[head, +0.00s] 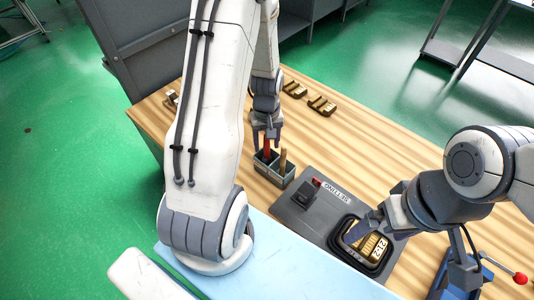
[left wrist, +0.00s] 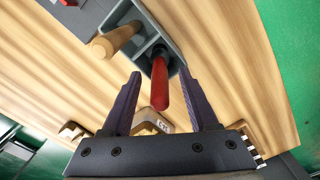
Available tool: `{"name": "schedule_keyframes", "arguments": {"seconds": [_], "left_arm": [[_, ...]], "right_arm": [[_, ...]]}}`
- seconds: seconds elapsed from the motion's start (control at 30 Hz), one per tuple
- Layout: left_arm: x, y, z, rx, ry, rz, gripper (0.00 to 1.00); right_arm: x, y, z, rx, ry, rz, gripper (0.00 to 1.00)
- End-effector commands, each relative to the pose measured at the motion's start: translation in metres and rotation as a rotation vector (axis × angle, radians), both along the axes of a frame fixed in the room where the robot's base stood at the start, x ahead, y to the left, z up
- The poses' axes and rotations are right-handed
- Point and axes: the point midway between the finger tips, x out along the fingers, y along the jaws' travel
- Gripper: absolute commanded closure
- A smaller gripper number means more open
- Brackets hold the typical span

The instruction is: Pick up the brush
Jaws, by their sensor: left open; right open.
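A small grey holder (head: 284,179) stands on the wooden table with two handled tools upright in it, one red (head: 266,152) and one bare wood (head: 282,160). Their lower ends are hidden in the holder, so I cannot tell which is the brush. In the left wrist view, the red handle (left wrist: 160,84) points toward the camera between the open fingers of my left gripper (left wrist: 160,74). The wooden handle (left wrist: 118,40) is outside the fingers, to the left. My left gripper (head: 266,138) is above the holder. My right gripper (head: 362,230) is over a black tray, its fingertips partly hidden.
The black tray (head: 349,262) holds brass type pieces and sits on a grey mat (head: 297,222) marked SETTING, with a small dark block (head: 305,195). Brass pieces (head: 322,105) lie at the back. A red-knobbed lever (head: 519,277) stands at lower right. The table's right-hand middle is clear.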

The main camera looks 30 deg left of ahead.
Motion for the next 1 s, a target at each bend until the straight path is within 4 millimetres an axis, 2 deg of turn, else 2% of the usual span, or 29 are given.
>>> {"name": "schedule_keyframes", "arguments": {"seconds": [0.2,0.27,0.3,0.37,0.77,0.87,1.0], "left_arm": [[0.0,0.0,-0.001,0.001,-0.001,0.0,0.4],[0.0,0.0,-0.001,0.001,-0.001,0.0,0.63],[0.0,0.0,-0.001,0.001,-0.001,0.0,0.78],[0.0,0.0,-0.001,0.001,-0.001,0.0,1.0],[0.001,0.0,0.005,0.001,-0.004,0.0,1.0],[0.002,0.001,0.018,0.002,-0.006,0.0,1.0],[0.002,0.001,0.045,0.002,-0.009,0.0,1.0]], "right_arm": [[0.0,0.0,0.0,0.0,0.0,0.0,0.0],[0.0,0.0,0.0,0.0,0.0,0.0,0.0],[0.0,0.0,0.0,0.0,0.0,0.0,0.0],[0.0,0.0,0.0,0.0,0.0,0.0,0.0],[0.0,0.0,-0.002,0.0,0.0,0.0,0.0],[0.0,0.0,-0.004,0.0,0.0,0.0,0.0],[0.0,0.0,-0.009,0.0,0.0,0.0,0.0]]}}
